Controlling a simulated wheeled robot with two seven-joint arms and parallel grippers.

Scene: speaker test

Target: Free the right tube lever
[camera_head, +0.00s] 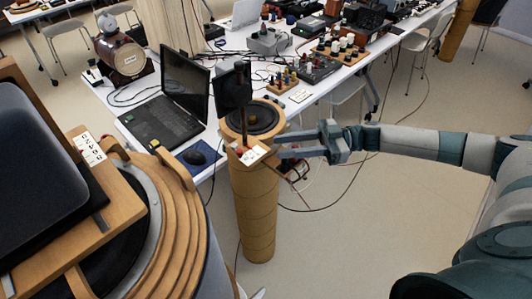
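A tan cylindrical tube (257,215) stands upright on the floor at the middle, with a round dark speaker cone (262,117) on top. A white plate (250,154) with small red parts sits at the tube's upper front. A dark upright bar (244,128) rises behind the plate. I cannot tell which small part is the lever. My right gripper (279,146) reaches in from the right, its two grey fingers apart beside the tube's top, with a gap between them. Whether the fingertips touch anything is unclear. My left gripper is out of view.
A large wooden speaker body (185,235) fills the lower left. A white table (135,122) behind holds a laptop (170,105), a mouse (195,156) and electronics. Cables trail on the floor. Open floor (340,230) lies right of the tube.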

